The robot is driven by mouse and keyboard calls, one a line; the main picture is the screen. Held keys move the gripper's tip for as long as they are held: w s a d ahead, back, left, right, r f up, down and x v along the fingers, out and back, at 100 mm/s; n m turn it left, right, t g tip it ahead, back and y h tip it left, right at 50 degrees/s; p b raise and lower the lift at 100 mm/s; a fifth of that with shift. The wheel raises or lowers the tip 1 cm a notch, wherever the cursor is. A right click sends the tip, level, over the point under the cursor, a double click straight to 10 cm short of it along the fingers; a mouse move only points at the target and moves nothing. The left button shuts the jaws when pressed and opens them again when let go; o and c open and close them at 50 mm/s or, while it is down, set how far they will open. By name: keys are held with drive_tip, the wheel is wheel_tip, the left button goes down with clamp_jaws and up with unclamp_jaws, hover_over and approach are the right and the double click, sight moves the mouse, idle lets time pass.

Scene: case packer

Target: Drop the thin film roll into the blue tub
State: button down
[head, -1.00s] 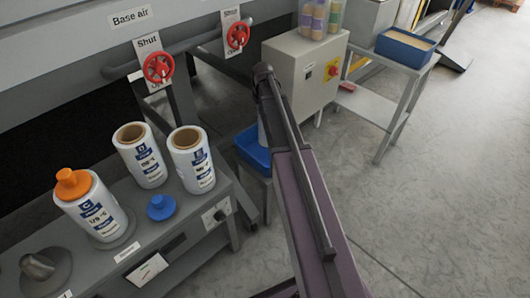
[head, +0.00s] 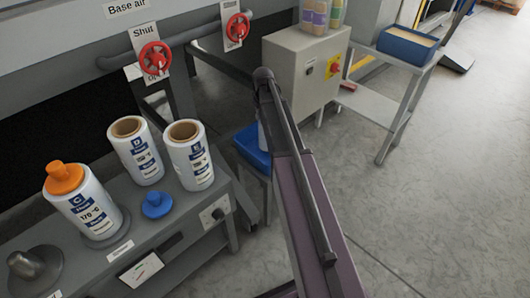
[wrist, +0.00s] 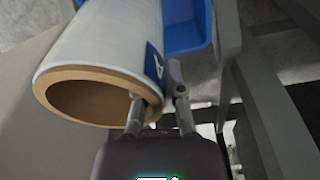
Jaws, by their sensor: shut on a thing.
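My gripper (wrist: 158,97) is shut on the wall of a white film roll (wrist: 105,35) with a brown core, one finger inside the core and one outside. The roll fills the upper left of the wrist view, tilted, with a dark blue label at its edge. In the head view my arm hides the gripper and nearly all of this roll. The blue tub (head: 251,146) stands low behind my arm, partly covered by it. In the wrist view the tub (wrist: 186,30) shows just beyond and beside the roll; I cannot tell whether the roll is over it.
On the grey bench stand two open-topped rolls (head: 134,150) (head: 189,155), a roll with an orange plug (head: 84,205) and a loose blue plug (head: 155,205). Red valve wheels (head: 155,58) are behind. A grey cabinet (head: 292,75) stands past the tub. Floor at right is clear.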

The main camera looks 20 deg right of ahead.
drive_tip(key=shift+f+b, duration=0.5)
drive_tip(key=shift+f, duration=0.3)
drive_tip(key=c, duration=0.7)
unclamp_jaws()
drive_tip(key=shift+r, duration=0.15)
